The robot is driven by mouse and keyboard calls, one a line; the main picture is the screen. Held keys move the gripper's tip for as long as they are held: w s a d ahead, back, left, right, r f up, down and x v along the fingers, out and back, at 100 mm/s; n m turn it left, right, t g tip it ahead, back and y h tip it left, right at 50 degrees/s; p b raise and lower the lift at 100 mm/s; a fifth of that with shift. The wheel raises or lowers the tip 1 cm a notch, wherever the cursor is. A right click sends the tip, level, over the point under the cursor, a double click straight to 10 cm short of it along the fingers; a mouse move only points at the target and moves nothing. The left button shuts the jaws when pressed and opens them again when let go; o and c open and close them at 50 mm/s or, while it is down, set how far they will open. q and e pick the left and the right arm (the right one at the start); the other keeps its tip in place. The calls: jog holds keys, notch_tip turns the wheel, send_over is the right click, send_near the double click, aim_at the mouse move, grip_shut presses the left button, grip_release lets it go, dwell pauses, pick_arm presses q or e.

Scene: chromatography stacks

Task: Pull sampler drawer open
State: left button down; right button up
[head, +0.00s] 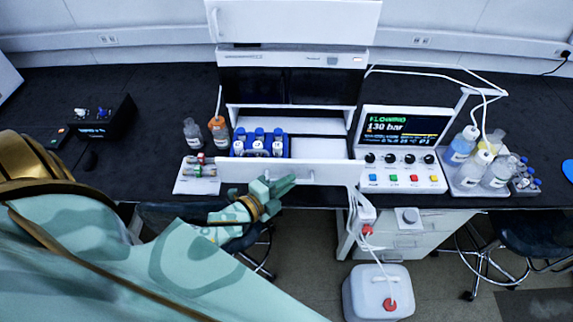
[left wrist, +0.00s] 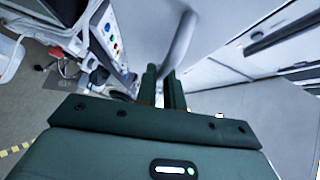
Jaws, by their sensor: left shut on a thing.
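The sampler drawer (head: 325,172) stands out from the white instrument stack in the head view, its front panel over the bench's front edge. In the left wrist view, the pale curved handle (left wrist: 181,45) rises from between my left gripper's fingers (left wrist: 163,88). The exact grip is partly hidden. My right gripper is not in view.
A control box (head: 404,150) reading 130 bar stands right of the drawer, with a tray of bottles (head: 467,187) beyond it. Two small bottles stand left of the drawer. A white tray with vials (head: 197,186) lies at the front edge. A white canister (head: 378,293) stands on the floor.

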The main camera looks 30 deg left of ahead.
pick_arm(q)
jog(key=shift+s+d, duration=0.3)
jog(key=shift+s, duration=0.2)
jog(key=shift+s+d, duration=0.3)
jog(key=shift+s, duration=0.2)
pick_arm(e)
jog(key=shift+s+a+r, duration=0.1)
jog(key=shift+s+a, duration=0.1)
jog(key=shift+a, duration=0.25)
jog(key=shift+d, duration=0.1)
pick_arm(q)
jog(key=c, duration=1.5)
grip_release()
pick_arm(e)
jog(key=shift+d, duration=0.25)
